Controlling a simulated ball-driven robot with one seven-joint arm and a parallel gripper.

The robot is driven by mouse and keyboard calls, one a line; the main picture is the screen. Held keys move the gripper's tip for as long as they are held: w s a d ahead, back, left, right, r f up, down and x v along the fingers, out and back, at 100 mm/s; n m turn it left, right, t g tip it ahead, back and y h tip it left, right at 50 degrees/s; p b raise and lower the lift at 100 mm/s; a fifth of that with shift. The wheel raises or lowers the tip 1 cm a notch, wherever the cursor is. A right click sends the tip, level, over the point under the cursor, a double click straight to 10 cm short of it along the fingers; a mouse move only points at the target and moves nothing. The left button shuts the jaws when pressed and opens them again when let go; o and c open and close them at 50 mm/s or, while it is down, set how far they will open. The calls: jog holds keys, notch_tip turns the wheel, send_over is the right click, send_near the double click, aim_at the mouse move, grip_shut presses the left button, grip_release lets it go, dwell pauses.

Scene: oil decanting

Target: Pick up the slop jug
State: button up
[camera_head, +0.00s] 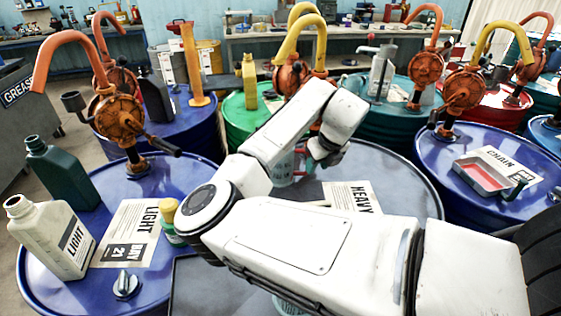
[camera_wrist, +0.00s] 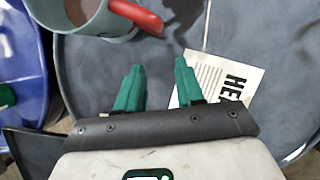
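A pale teal jug (camera_wrist: 85,20) with a red handle (camera_wrist: 137,16) and brown liquid inside stands on the grey drum top at the top left of the wrist view; its upper edge is cut off. In the head view the jug (camera_head: 283,168) is mostly hidden behind my arm. My gripper (camera_wrist: 157,82), with green fingers, is open and empty over the drum top. The handle is just beyond the fingertips, slightly to their left, and not between them. In the head view my gripper (camera_head: 327,153) is small and partly hidden by my wrist.
A sheet marked HEAVY (camera_head: 350,196) lies on the grey drum. The blue drum at left holds a white LIGHT bottle (camera_head: 52,237), a dark green bottle (camera_head: 62,172) and a pump (camera_head: 124,115). A curved orange-yellow pump (camera_head: 290,77) stands behind my gripper. A red tray (camera_head: 482,176) lies on the right drum.

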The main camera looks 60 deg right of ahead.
aim_at(288, 163)
jog(key=shift+w+d+f+p, duration=0.2)
jog(key=shift+w+d, duration=0.3)
jog(key=shift+w, duration=0.15)
jog(key=shift+w+d+f+p, duration=0.15)
jog(key=shift+w+d+p, duration=0.05)
jog(key=shift+w+d, duration=0.45)
jog(key=shift+w+d+f+p, duration=0.2)
jog(key=shift+w+d, duration=0.2)
jog(key=shift+w, duration=0.3)
jog(key=shift+c, duration=0.3)
grip_shut()
